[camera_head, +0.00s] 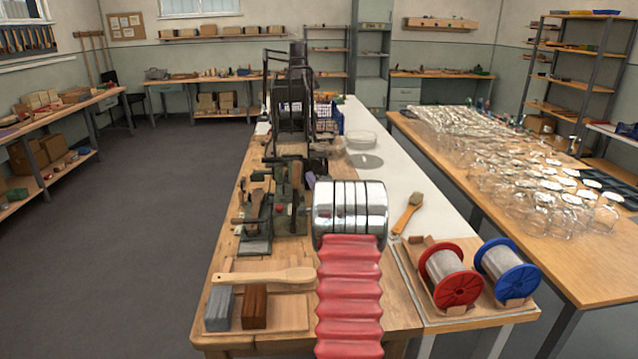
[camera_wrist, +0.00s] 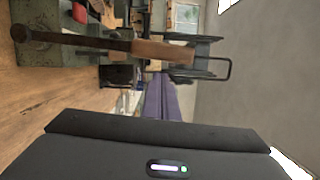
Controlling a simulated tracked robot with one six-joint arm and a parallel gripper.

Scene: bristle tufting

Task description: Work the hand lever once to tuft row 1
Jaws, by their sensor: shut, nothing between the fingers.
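The tufting machine (camera_head: 290,205) is a green and dark metal bench machine, left of my arm in the head view. In the wrist view a dark metal bar with a pale wooden grip, the hand lever (camera_wrist: 160,51), crosses the upper left. My gripper (camera_wrist: 160,80) is shut and empty, its purple fingers together. Their tips appear just below the wooden grip in the picture; I cannot tell whether they touch it. In the head view only a bit of purple finger (camera_head: 311,181) shows behind my chrome wrist, which hides the rest.
A wooden brush (camera_head: 264,276) lies by grey and brown blocks at the bench's front. A red spool (camera_head: 452,275) and a blue spool (camera_head: 506,268) stand at front right. A small brush (camera_head: 408,212) lies beside my wrist. A glass dish (camera_head: 361,140) stands farther back.

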